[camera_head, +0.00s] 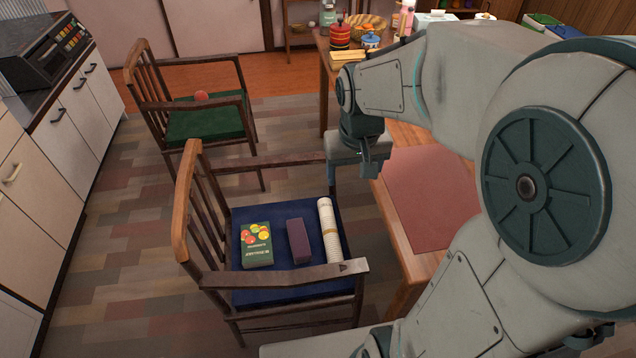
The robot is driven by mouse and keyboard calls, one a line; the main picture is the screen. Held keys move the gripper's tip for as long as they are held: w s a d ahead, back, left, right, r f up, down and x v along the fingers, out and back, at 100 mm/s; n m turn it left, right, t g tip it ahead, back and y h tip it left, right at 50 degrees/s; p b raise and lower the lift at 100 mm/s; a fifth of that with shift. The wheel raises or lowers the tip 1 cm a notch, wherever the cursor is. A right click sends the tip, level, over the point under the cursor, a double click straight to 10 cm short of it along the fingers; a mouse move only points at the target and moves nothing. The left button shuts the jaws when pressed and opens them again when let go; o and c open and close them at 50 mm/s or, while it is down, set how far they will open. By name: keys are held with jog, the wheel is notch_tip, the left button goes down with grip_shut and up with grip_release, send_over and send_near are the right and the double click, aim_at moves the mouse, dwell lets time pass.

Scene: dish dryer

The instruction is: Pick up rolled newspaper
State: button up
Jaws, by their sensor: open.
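The rolled newspaper (328,230) is a pale, printed tube. It lies on the blue seat (270,297) of the nearer wooden chair, along the seat's right side. My gripper (348,178) hangs above and behind the far right part of this chair, near the table edge. It points down, is open and looks empty. It is apart from the newspaper, which is in plain view.
A dark purple block (299,240) and a green box with fruit pictures (256,246) lie left of the newspaper. The chair's wooden armrest (290,277) crosses in front. The table with a reddish mat (432,195) stands right. Another chair (205,123) stands behind.

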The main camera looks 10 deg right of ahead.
jog(key=g+b, duration=0.2)
jog(key=b, duration=1.2)
send_near(331, 229)
jog(key=f+b, duration=0.2)
jog(key=f, duration=0.1)
jog(key=s+f+b, duration=0.1)
jog(key=f, duration=0.1)
jog(key=shift+a+f+b, duration=0.1)
jog(key=shift+a+b, duration=0.05)
jog(key=shift+b, duration=0.25)
jog(key=shift+w+d+f+b, duration=0.15)
jog(key=shift+f+b, duration=0.55)
jog(key=shift+f, duration=0.8)
jog(key=shift+w+d+f+b, duration=0.1)
jog(key=shift+w+f+b, duration=0.15)
jog(key=shift+f+b, duration=0.85)
jog(key=shift+f+p, duration=0.35)
jog(key=shift+p, duration=0.15)
jog(key=c, duration=1.1)
jog(key=shift+c, duration=0.2)
